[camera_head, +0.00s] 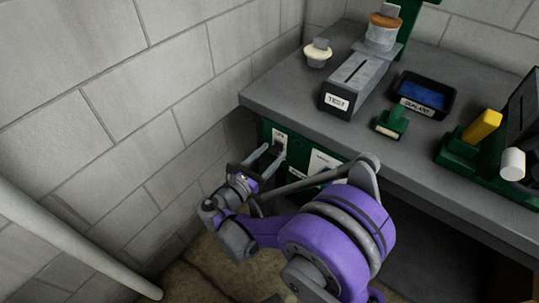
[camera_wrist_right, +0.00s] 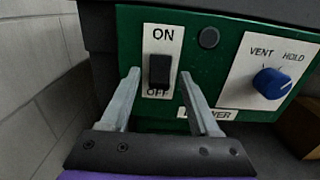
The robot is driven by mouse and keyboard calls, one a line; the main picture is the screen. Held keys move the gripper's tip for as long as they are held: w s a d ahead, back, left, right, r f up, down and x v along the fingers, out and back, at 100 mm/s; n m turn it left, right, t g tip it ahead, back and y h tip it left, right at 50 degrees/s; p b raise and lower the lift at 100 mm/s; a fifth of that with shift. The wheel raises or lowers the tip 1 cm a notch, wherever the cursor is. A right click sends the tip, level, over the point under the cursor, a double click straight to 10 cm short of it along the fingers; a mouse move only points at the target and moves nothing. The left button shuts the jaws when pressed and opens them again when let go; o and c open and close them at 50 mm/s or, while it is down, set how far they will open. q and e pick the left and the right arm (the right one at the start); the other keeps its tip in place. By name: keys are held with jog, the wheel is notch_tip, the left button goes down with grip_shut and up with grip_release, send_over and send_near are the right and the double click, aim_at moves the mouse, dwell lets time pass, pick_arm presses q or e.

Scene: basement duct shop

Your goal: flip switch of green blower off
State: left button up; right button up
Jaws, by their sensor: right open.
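The green blower (camera_wrist_right: 225,55) is a green panel under the bench top, with a partly covered label ending in "WER". Its black rocker switch (camera_wrist_right: 159,71) sits on a white plate marked ON above and OFF below. My right gripper (camera_wrist_right: 160,80) is open, its two grey fingers on either side of the switch plate's lower part; I cannot tell whether they touch the panel. In the head view my right gripper (camera_head: 262,160) reaches the green panel (camera_head: 298,146) below the bench edge and partly hides it. My left gripper is not in view.
A blue knob (camera_wrist_right: 271,83) marked VENT and HOLD is right of the switch. On the grey bench (camera_head: 290,92) stand a TEST box (camera_head: 350,88), a SEALANT tray (camera_head: 425,94) and a green block with a yellow piece (camera_head: 483,127). A block wall (camera_head: 130,100) is close on the left.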

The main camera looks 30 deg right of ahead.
grip_shut()
jog(key=shift+f+t+h+b, duration=0.3)
jog(key=shift+h+b, duration=0.5)
jog(key=shift+b, duration=0.35)
grip_release()
jog(key=shift+a, duration=0.1)
